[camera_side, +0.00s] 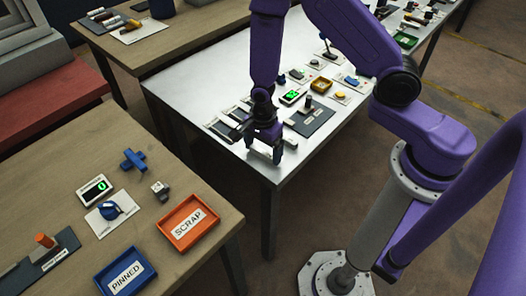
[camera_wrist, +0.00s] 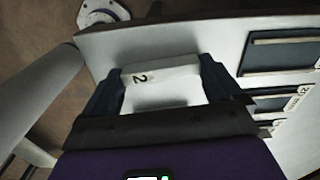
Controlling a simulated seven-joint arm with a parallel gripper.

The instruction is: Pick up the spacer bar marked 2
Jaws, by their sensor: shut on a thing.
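The spacer bar marked 2 (camera_wrist: 168,72) is a pale bar across the middle of the wrist view, its dark "2" toward the left end. My gripper (camera_wrist: 160,84) is shut on it, one dark finger at each end. In the side view my gripper (camera_side: 263,156) points down near the front corner of the metal table (camera_side: 205,82). The bar cannot be made out there, and the wrist view does not clearly show its height above the table.
Dark trays with pale bars (camera_wrist: 285,52) lie right of the gripper in the wrist view. A dark fixture plate (camera_side: 312,122) and a green-lit display (camera_side: 291,97) are close by. An orange SCRAP tray (camera_side: 163,225) and blue PINNED tray (camera_side: 104,290) stand on the wooden table.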

